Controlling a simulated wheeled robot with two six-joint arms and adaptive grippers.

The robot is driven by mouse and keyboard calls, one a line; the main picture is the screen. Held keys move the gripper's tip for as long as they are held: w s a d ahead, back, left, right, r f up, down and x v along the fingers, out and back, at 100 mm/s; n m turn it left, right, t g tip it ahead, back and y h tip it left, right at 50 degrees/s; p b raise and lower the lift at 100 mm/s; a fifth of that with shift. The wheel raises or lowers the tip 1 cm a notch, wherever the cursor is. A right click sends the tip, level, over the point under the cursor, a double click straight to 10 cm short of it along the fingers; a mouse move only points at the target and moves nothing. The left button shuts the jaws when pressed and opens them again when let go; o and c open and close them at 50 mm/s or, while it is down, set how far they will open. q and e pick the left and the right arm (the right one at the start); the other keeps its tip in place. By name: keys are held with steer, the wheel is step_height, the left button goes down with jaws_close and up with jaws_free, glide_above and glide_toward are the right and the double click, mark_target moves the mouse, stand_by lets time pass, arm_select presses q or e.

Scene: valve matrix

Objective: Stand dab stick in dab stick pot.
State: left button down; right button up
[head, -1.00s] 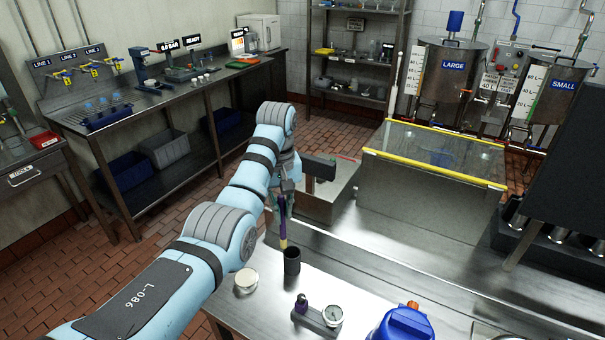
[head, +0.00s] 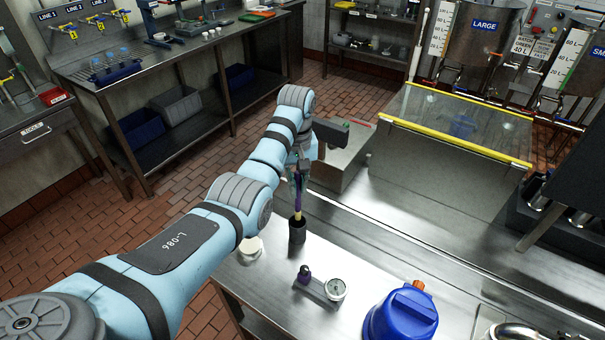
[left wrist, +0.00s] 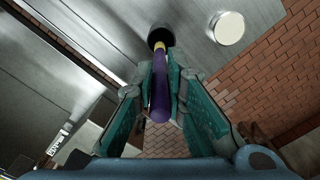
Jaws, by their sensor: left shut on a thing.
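The dab stick (head: 298,200) has a purple handle and a yellowish lower end. My left gripper (head: 299,180) is shut on it and holds it roughly upright over the dark dab stick pot (head: 297,233). The stick's lower end is at the pot's mouth; whether it is inside the rim is hard to tell. In the left wrist view the purple stick (left wrist: 160,97) runs between the two green fingers towards the dark pot (left wrist: 161,34). The pot stands upright on the steel bench (head: 345,260). My right gripper is not in view.
A round white-lidded tub (head: 250,250) stands left of the pot. A small block with a purple knob and a gauge (head: 335,289) is in front. A blue jug (head: 405,315) stands at the front right. A yellow-edged clear guard (head: 455,125) is behind.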

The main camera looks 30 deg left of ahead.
mark_target(297, 200)
arm_select(q)
steer(key=shift+s+f, duration=0.15)
steer(key=shift+f, duration=2.55)
steer(key=c, duration=1.6)
jaws_free()
steer(key=shift+s, duration=0.1)
steer(key=shift+o, duration=0.2)
steer(key=shift+r, duration=0.1)
step_height(297, 200, up, 8)
steer(key=shift+a+f, duration=0.1)
steer(key=shift+f, duration=0.15)
steer(key=shift+f, duration=0.1)
